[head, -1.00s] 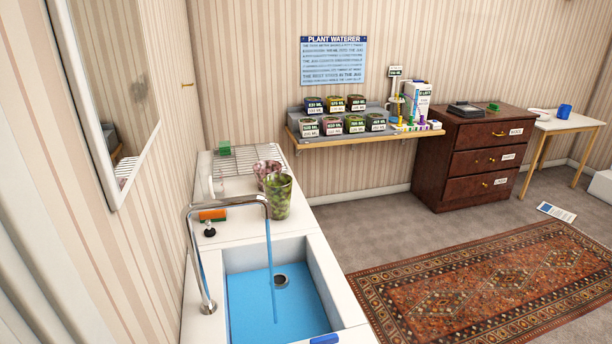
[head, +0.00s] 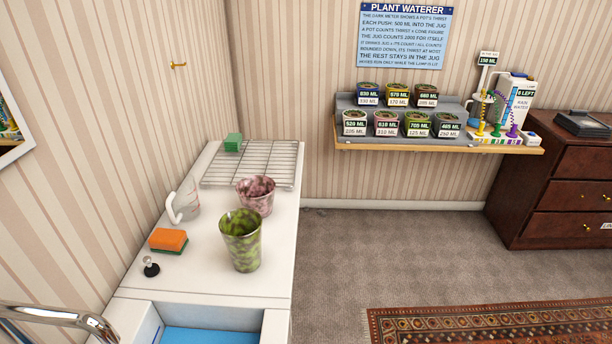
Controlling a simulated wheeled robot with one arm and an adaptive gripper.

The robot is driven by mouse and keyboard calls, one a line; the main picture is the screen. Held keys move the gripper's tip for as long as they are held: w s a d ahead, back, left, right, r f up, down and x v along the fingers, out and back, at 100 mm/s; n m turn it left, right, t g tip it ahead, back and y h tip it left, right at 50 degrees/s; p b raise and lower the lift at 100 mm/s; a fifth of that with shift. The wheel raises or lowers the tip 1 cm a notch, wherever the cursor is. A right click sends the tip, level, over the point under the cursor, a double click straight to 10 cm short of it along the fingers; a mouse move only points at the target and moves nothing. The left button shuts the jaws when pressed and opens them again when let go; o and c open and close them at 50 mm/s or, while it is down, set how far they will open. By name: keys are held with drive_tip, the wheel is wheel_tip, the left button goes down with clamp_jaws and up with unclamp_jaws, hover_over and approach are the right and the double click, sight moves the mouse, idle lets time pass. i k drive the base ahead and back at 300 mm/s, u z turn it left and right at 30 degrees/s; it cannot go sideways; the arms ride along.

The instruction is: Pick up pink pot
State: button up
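A pink mottled pot (head: 256,196) stands upright on the white counter, just in front of the wire rack. A green mottled pot (head: 241,240) stands nearer to me, close in front of the pink one and overlapping its lower part in the view. Among the small labelled pots on the wall shelf, one in the front row (head: 387,123) also looks pinkish. My gripper is not in view.
A clear jug (head: 184,203), an orange sponge (head: 168,241) and a black stopper (head: 151,267) lie left of the pots. The wire rack (head: 250,165) holds a green block (head: 233,142). The sink (head: 205,318) and tap (head: 60,316) are in front.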

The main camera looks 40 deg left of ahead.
sight(256, 193)
drive_tip(key=i, duration=1.15)
drive_tip(key=u, duration=3.95)
drive_tip(key=i, duration=0.5)
drive_tip(key=z, duration=0.1)
